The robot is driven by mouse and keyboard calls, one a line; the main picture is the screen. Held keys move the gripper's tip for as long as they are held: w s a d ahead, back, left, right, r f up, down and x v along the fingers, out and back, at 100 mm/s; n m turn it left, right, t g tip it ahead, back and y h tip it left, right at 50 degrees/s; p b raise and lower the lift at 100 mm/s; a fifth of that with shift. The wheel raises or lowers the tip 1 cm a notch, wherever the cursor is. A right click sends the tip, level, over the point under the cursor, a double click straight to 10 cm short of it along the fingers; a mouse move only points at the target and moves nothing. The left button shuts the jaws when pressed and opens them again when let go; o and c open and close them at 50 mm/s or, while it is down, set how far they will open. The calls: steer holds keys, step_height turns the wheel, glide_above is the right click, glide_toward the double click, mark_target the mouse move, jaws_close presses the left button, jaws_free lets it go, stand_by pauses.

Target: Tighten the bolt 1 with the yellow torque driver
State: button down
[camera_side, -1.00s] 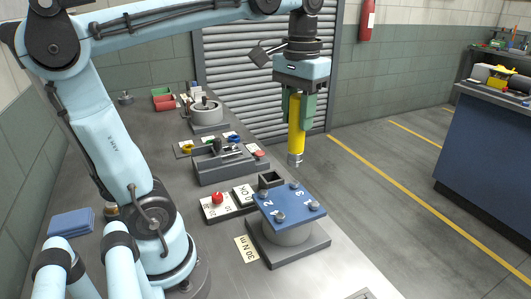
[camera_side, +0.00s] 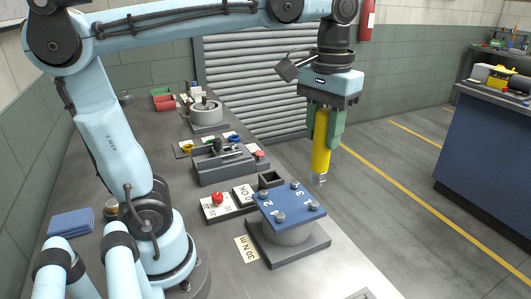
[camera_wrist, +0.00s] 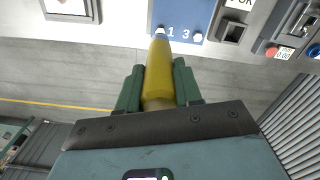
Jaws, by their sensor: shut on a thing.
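My gripper (camera_side: 321,143) is shut on the yellow torque driver (camera_side: 321,155), which hangs nearly upright with its metal tip down. The tip is in the air, above and to the right of the blue pump plate (camera_side: 288,206) in the side view, touching nothing. The plate has bolts near its corners and white numbers. Bolt 1 (camera_side: 314,205) seems to be at the plate's right corner. In the wrist view the driver (camera_wrist: 159,75) points toward the plate edge, where a bolt shows beside the "1" (camera_wrist: 170,32) and another beside the "3" (camera_wrist: 197,37).
A red button box (camera_side: 217,203), an "OK" box (camera_side: 244,194) and an open dark bin (camera_side: 270,179) stand close beside the pump. A grey tool holder (camera_side: 225,164) is behind them. A "30 N m" card (camera_side: 247,249) lies in front. The space right of the bench is clear.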

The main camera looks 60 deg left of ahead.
mark_target(320, 163)
steer(key=shift+f, duration=2)
steer(key=shift+f, duration=1.55)
stand_by(1.4)
steer(key=shift+r, duration=2.3)
steer(key=shift+a, duration=0.1)
